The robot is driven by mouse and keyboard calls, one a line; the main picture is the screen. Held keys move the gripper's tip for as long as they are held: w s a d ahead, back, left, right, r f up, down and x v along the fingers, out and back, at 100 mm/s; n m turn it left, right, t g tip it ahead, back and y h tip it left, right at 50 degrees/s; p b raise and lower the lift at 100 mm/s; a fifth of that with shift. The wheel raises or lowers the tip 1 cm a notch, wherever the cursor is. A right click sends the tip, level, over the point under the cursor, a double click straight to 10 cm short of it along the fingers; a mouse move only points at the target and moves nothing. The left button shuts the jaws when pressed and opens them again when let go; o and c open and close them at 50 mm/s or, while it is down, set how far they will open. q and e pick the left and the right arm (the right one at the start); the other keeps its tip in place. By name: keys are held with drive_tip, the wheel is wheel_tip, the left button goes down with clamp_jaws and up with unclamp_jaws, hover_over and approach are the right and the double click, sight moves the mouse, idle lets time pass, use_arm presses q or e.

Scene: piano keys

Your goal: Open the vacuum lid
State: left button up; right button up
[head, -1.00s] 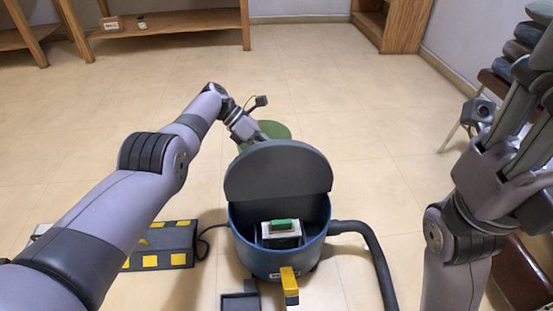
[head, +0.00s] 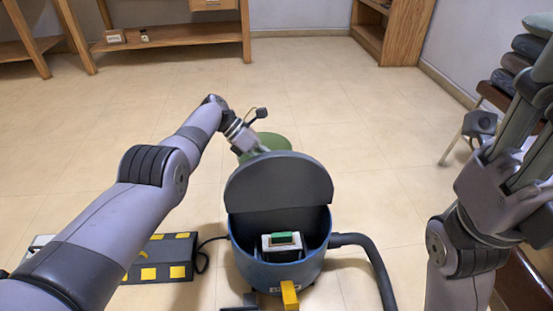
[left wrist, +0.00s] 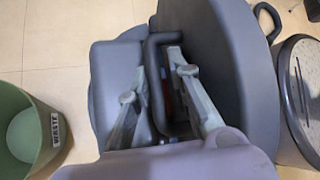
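The vacuum has a blue drum (head: 275,270) on the floor in the head view. Its grey lid (head: 279,184) stands raised steeply at the back, so the inside shows, with a green-topped white part (head: 284,241). My left gripper (head: 262,148) is behind the lid's upper edge, its fingertips hidden there. In the left wrist view the gripper (left wrist: 158,55) has its fingers apart, on either side of a dark bar handle (left wrist: 155,85) on the lid; firm contact is unclear. My right arm is at the right of the head view; its gripper's fingertips cannot be made out.
A hose (head: 376,262) curves from the drum's right side. A black box with yellow patches (head: 165,258) lies at left. A green bin (left wrist: 28,125) and a grey lidded bin (left wrist: 300,90) flank the vacuum in the wrist view.

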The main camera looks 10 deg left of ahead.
use_arm(q)
drive_tip(key=shift+r, duration=0.15)
wheel_tip(320, 180, up, 10)
drive_tip(key=shift+f, duration=0.15)
idle(0.3)
